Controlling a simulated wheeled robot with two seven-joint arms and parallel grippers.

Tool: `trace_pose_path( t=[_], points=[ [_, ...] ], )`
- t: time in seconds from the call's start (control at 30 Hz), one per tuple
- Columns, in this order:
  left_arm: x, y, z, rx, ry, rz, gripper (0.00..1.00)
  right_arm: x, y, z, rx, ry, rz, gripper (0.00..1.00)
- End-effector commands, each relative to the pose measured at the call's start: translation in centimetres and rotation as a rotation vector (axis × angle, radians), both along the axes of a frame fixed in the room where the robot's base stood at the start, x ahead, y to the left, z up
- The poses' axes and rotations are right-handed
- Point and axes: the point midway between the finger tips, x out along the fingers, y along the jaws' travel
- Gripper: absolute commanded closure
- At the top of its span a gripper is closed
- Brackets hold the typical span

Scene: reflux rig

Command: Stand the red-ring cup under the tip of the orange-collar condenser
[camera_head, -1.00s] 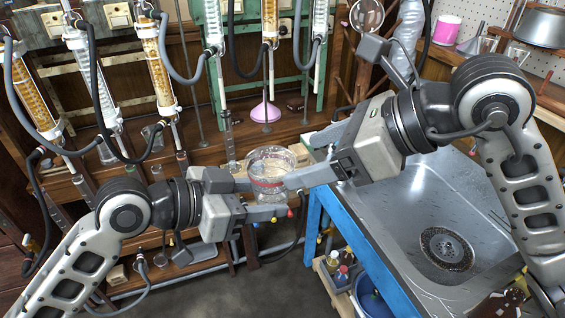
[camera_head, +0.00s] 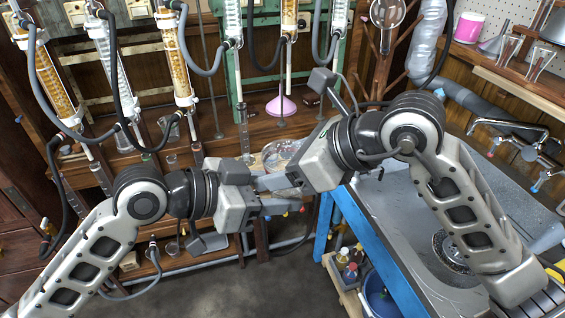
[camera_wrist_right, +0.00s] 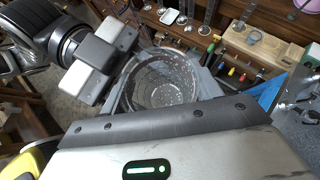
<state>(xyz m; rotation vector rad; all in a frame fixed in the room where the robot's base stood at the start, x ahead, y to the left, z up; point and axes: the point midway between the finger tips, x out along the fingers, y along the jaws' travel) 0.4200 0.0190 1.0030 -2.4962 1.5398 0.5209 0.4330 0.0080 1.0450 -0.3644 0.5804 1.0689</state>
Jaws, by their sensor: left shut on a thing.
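The clear glass cup (camera_head: 281,152) is upright between my two grippers in the head view. Its lower part and any ring are hidden there by the grippers. In the right wrist view its open mouth (camera_wrist_right: 160,78) faces the camera. My left gripper (camera_head: 266,193) is shut on it from the left. My right gripper (camera_head: 284,183) reaches it from the right, with fingers on both sides of the glass in the wrist view; whether they press on it is unclear. Condensers with amber filling hang at the left (camera_head: 55,85), centre-left (camera_head: 177,65) and top centre (camera_head: 289,18); I cannot make out an orange collar.
A metal sink (camera_head: 385,215) with a blue side (camera_head: 375,250) stands at right. Black hoses (camera_head: 120,110) loop down at left. Bottles (camera_head: 349,272) sit low beside the sink.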

Motion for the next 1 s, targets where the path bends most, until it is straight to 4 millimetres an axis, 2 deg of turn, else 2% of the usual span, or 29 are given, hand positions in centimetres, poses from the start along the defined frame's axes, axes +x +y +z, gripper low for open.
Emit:
trace_pose_path(
  t=[0.13,0.17,0.23,0.27,0.53,0.67,1.0],
  points=[
    [0.1,0.1,0.0,0.0,0.001,0.004,0.79,-0.3,0.2,0.0,0.002,0.002,0.009,0.58],
    [0.1,0.1,0.0,0.0,0.001,0.004,0.49,-0.3,0.2,0.0,0.002,0.002,0.009,0.59],
    [0.1,0.1,0.0,0.0,0.0,0.004,0.3,-0.3,0.2,0.0,0.002,0.003,0.01,0.62],
    [0.1,0.1,0.0,0.0,-0.001,0.004,0.27,-0.3,0.2,0.0,0.002,0.003,0.01,0.62],
    [0.1,0.1,0.0,0.0,0.0,0.003,0.27,-0.2,0.1,0.0,0.002,0.002,0.007,0.62],
    [-0.3,1.0,0.3,0.002,-0.001,0.005,0.27,-0.2,0.1,0.0,0.002,0.002,0.007,0.62],
    [-3.2,6.7,2.8,0.008,0.0,0.006,0.27,-0.2,0.1,0.0,0.002,0.001,0.006,0.62]
  ],
)
